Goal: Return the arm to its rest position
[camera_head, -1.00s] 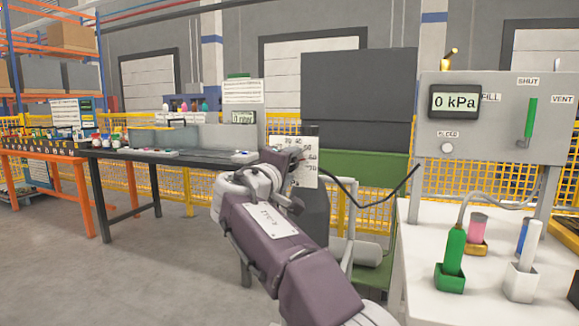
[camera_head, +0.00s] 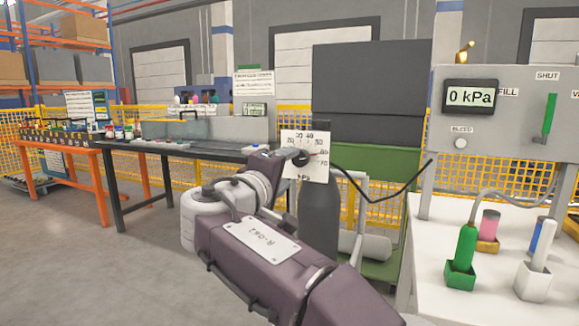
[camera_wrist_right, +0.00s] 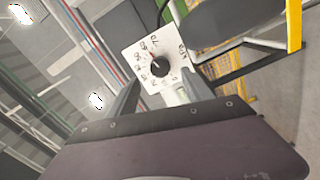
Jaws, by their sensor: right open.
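My right arm comes in from the lower right in the head view, and its gripper (camera_head: 268,160) is beside a white dial plate (camera_head: 318,172) with a black knob, numbers and a reddish pointer. In the wrist view the right gripper (camera_wrist_right: 155,88) has its two dark fingers apart, with the dial plate (camera_wrist_right: 169,38) beyond them. Nothing shows between the fingers, and I cannot tell the exact gap to the knob. My left gripper is not in view.
A black hose (camera_head: 385,195) runs from dial to panel.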

